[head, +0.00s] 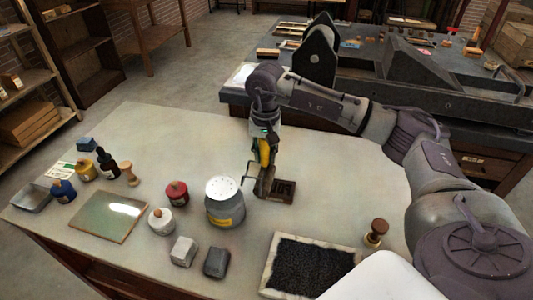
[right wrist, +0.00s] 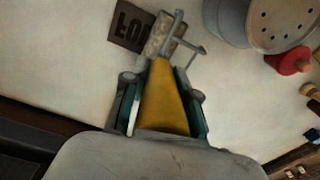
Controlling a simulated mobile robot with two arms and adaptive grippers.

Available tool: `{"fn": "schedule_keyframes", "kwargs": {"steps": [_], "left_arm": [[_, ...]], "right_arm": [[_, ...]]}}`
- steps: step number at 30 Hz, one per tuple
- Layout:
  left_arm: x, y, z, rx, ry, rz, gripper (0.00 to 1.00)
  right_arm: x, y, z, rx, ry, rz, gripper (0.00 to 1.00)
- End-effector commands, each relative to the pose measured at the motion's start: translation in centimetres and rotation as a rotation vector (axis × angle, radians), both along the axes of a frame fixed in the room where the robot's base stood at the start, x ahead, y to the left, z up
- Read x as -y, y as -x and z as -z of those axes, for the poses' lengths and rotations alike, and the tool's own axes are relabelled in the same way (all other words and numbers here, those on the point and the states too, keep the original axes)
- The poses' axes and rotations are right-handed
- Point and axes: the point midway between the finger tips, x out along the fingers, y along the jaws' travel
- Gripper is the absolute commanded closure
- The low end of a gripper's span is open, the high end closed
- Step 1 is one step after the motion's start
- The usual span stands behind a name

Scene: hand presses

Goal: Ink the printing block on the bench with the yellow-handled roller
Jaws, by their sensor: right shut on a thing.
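The printing block (head: 284,192), dark with raised letters, lies on the pale bench (head: 340,170). My right gripper (head: 264,150) is shut on the yellow handle of the roller (right wrist: 164,105), which points down. The wire frame of the roller (head: 252,175) shows beside the block in the head view. My left gripper is not in view.
A grey can with a perforated lid (head: 224,203) stands close left of the roller. A glass slab (head: 110,217), ink jars (head: 177,193) and two grey lumps (head: 183,251) lie further left. A tray of dark grains (head: 308,268) sits at the front.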

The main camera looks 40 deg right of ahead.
Motion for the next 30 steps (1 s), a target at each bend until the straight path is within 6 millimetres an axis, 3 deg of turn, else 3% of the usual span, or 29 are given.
{"fn": "schedule_keyframes", "kwargs": {"steps": [22, 30], "left_arm": [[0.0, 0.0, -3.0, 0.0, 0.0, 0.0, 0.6], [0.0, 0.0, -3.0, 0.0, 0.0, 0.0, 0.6]], "right_arm": [[0.0, 0.0, -5.0, 0.003, -0.001, 0.0, 1.0], [0.0, 0.0, -5.1, 0.002, -0.001, 0.0, 1.0]]}}
